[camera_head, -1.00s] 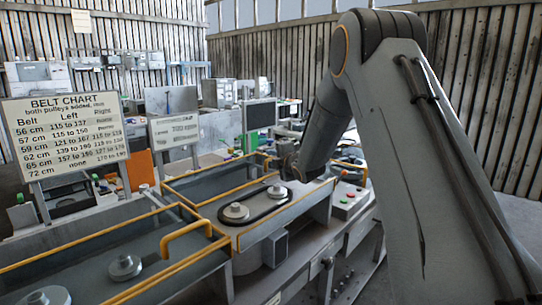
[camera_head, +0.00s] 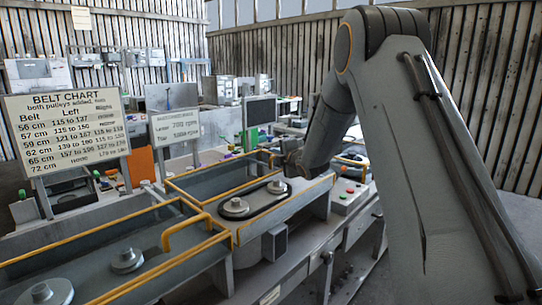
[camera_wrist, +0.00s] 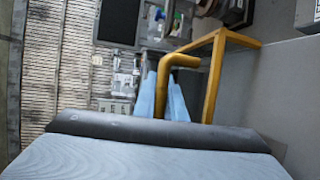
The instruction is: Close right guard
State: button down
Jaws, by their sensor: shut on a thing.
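My gripper (camera_wrist: 169,98) shows two pale blue fingers in the wrist view, shut on the yellow bent handle (camera_wrist: 180,61). The handle joins a yellow-edged guard frame (camera_wrist: 215,75) to its right. In the head view the end of my arm (camera_head: 294,164) is at the far right end of the right housing, and the fingers are hidden. The right housing (camera_head: 285,209) has yellow edging and two pale pulleys (camera_head: 234,206) (camera_head: 277,187) with a dark belt (camera_head: 262,209) around them. Its top is uncovered. How far the right guard is tilted cannot be told.
A second yellow-edged housing (camera_head: 75,252) with its own bent handle (camera_head: 182,227) and pulleys lies at the front left. A belt chart sign (camera_head: 66,130), a smaller sign (camera_head: 177,124) and a monitor (camera_head: 260,111) stand behind. A control box with buttons (camera_head: 347,195) sits to the right.

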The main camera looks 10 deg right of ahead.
jog(key=s+d, duration=0.2)
jog(key=s, duration=0.1)
jog(key=s+d, duration=0.1)
jog(key=s, duration=0.1)
jog(key=shift+d, duration=0.3)
jog(key=c, duration=2.1)
grip_release()
jog(key=shift+w, duration=0.1)
jog(key=shift+r+b, duration=0.1)
jog(key=shift+b, duration=0.2)
